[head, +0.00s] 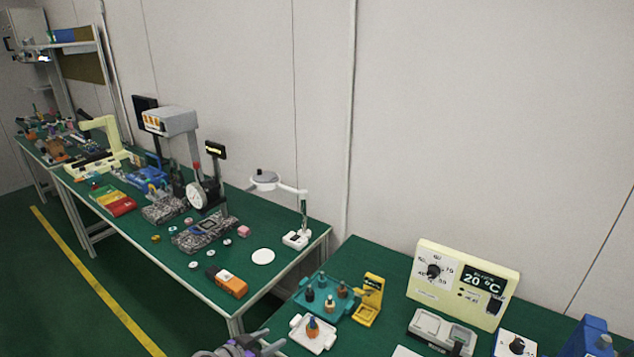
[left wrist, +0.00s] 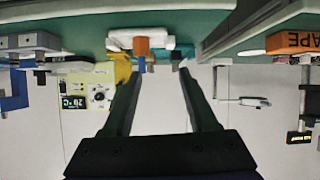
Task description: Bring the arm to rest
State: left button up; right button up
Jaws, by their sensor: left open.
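My left gripper (head: 262,346) shows at the bottom edge of the head view, just left of a small white tray (head: 300,340) at the near end of the right-hand bench. Most of its arm is cut off by the frame. In the left wrist view, which is upside down, the two fingers of my left gripper (left wrist: 163,66) stand apart with nothing held between them. An orange-and-grey bottle (head: 313,327) stands on the white tray; it also shows in the left wrist view (left wrist: 142,46), beyond one fingertip. My right gripper is in neither view.
A teal rack (head: 312,309) with small bottles, a yellow stand (head: 368,300) and a cream control panel (head: 462,284) stand on the right-hand bench. An orange box (head: 228,282) sits near the left bench's near end. A gap separates the benches; green floor lies left.

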pick_arm(q)
jog(key=s+r+n+g+y, duration=0.1)
jog(key=s+r+y, duration=0.15)
jog(key=s, duration=0.45)
jog(key=s+r+n+g+y, duration=0.1)
jog(key=s+r+n+g, duration=0.1)
jog(key=s+r, duration=0.35)
jog(key=s+a+n+y, duration=0.1)
jog(key=s+a+y, duration=0.1)
jog(key=s, duration=0.6)
jog(key=s+a+n+g+y, duration=0.1)
jog(key=s+a, duration=0.3)
jog(key=s, duration=0.5)
jog(key=shift+a+f+n+y, duration=0.2)
jog(key=shift+f+n+y, duration=0.25)
jog(key=shift+n, duration=0.35)
